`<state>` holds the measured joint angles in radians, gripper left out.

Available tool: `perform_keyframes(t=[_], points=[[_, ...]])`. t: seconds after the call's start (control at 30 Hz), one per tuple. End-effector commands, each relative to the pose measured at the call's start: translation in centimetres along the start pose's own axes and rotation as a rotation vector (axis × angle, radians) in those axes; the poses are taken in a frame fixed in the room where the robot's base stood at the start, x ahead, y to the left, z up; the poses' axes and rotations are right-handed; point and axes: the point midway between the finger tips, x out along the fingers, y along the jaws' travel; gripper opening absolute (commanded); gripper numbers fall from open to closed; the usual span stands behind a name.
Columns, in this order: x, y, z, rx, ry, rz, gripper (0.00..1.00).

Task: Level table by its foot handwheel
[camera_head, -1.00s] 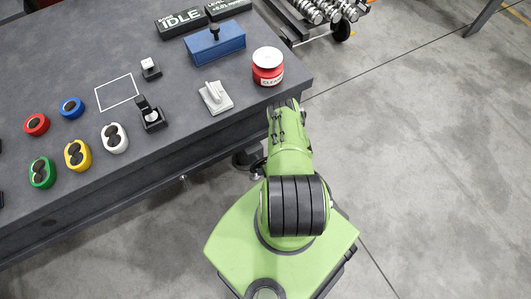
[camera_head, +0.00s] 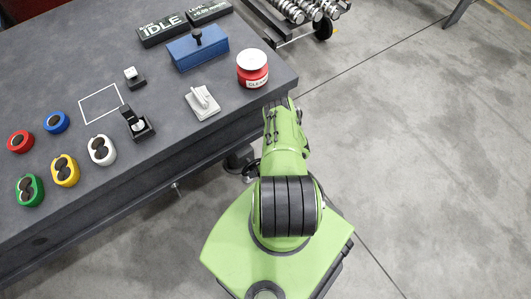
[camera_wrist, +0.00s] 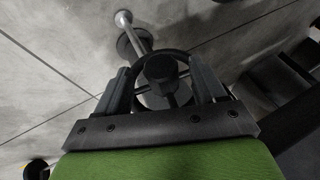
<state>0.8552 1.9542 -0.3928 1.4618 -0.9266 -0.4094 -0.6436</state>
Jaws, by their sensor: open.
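The dark grey table (camera_head: 60,85) fills the left of the head view. Its leg and foot show under the front edge near the right corner, with the dark handwheel (camera_head: 252,168) partly hidden behind my green arm. In the wrist view, the round black handwheel rim (camera_wrist: 145,98) with a dark hub lies between the fingers of my gripper (camera_wrist: 159,70). My gripper is open, with one finger on each side of the wheel. I cannot tell whether either finger touches the rim. My gripper is hidden in the head view.
Floor at right is clear.

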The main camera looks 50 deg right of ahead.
Motion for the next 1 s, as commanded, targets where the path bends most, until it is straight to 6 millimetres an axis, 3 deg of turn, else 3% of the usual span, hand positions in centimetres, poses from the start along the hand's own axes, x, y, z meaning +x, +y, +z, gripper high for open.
perform_keyframes(t=[0.03, 0.3, 0.5, 0.63, 1.0], points=[[-1.7, -0.1, -0.2, 0.005, 0.0, 0.002, 0.7], [-9.6, -0.2, -0.3, 0.006, 0.001, 0.003, 0.7], [-13.6, -0.1, -0.2, 0.004, 0.001, 0.0, 0.7], [-14.5, -0.1, -0.1, 0.002, 0.0, 0.0, 0.7], [-14.4, -0.1, -0.1, 0.001, 0.0, 0.0, 0.7]])
